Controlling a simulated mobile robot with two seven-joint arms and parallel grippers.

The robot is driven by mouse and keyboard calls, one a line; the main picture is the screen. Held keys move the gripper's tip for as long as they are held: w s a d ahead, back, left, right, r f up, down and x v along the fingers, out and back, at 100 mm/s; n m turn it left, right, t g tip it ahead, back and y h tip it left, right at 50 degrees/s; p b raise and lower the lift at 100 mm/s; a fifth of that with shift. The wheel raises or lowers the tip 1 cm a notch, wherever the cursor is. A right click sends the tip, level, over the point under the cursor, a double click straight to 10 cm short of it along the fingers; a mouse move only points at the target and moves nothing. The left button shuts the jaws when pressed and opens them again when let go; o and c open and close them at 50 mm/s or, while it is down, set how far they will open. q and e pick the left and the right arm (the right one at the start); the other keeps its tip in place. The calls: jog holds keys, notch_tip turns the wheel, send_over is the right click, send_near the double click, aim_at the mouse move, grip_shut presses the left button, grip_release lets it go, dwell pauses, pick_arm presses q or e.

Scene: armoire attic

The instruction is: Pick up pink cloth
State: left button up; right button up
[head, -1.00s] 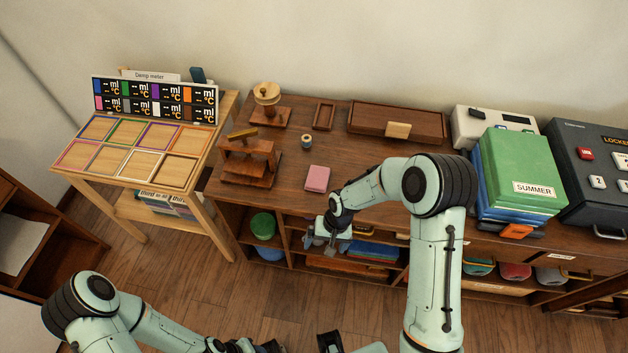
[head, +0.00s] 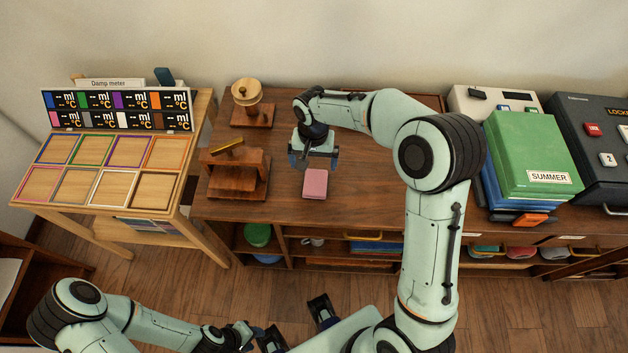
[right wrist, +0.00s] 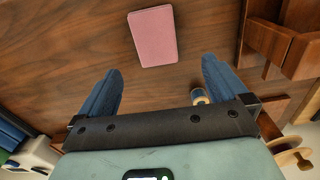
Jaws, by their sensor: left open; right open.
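The pink cloth (head: 315,184) is a small flat folded rectangle lying on the wooden cabinet top, near its front edge. In the right wrist view the pink cloth (right wrist: 153,36) lies just beyond the fingertips, roughly centred between them. My right gripper (head: 313,163) is open and empty, with its fingers pointing down above the cabinet top, just behind the cloth in the head view. In the right wrist view its blue fingers (right wrist: 160,70) are spread apart with no cloth between them. My left gripper (head: 294,320) is open low in front, away from the cabinet.
A wooden press-like stand (head: 238,172) is left of the cloth, with a spool stand (head: 252,103) behind it. A small spool (right wrist: 200,96) sits near one right finger. Green boxes (head: 530,155) stand at right. A frame table (head: 100,170) is left.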

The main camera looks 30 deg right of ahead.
aim_at(316, 178)
notch_tip(316, 178, down, 3)
jog(key=shift+f, duration=0.2)
jog(key=shift+d+f, duration=0.2)
jog(key=shift+f, duration=1.15)
jog(key=shift+d+f, duration=0.2)
jog(key=shift+f, duration=1.1)
jog(key=c, duration=1.1)
